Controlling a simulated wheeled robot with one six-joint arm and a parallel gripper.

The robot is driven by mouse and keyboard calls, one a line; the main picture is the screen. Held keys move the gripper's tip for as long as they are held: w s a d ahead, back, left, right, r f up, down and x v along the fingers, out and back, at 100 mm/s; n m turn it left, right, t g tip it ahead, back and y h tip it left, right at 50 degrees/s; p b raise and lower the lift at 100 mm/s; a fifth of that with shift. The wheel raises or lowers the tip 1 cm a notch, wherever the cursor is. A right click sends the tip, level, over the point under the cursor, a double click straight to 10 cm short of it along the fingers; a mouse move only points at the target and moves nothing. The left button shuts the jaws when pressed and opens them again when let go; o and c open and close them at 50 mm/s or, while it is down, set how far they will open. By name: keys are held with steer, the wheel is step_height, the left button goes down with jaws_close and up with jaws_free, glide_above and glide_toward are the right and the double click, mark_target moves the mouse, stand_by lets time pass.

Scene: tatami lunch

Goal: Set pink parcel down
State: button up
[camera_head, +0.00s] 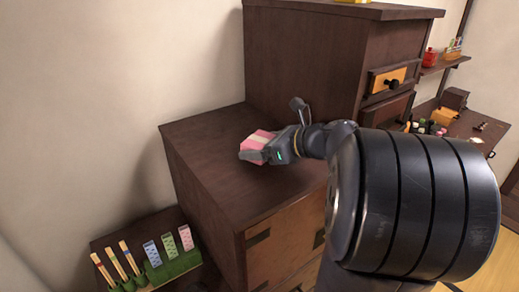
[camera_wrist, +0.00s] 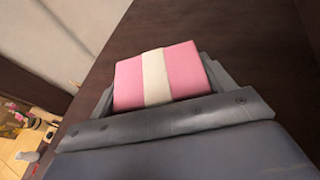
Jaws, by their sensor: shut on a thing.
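The pink parcel (camera_head: 257,140) has a pale band around its middle. My gripper (camera_head: 262,149) is shut on it, over the top of the low dark wooden chest (camera_head: 210,145). In the wrist view the parcel (camera_wrist: 180,75) sits between the fingers of my gripper (camera_wrist: 165,88), with its pink faces and cream band in plain sight. The parcel is at or just above the chest top; I cannot tell whether it touches the wood. Its underside is hidden.
A taller dark cabinet (camera_head: 305,60) rises right behind the chest top. A green rack (camera_head: 172,268) with several coloured cards stands lower left. A side surface with small items (camera_head: 440,125) is at the right. The chest top around the parcel is bare.

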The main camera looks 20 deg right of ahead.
steer(key=shift+f, duration=0.5)
steer(key=shift+f, duration=0.1)
steer(key=o, duration=1)
steer(key=shift+f, duration=0.1)
steer(key=shift+o, duration=0.2)
steer(key=shift+r, duration=0.3)
steer(key=shift+s+d, duration=0.25)
steer(key=shift+s, duration=0.05)
steer(key=v, duration=1.1)
steer(key=shift+s+b, duration=0.1)
steer(key=shift+b, duration=0.25)
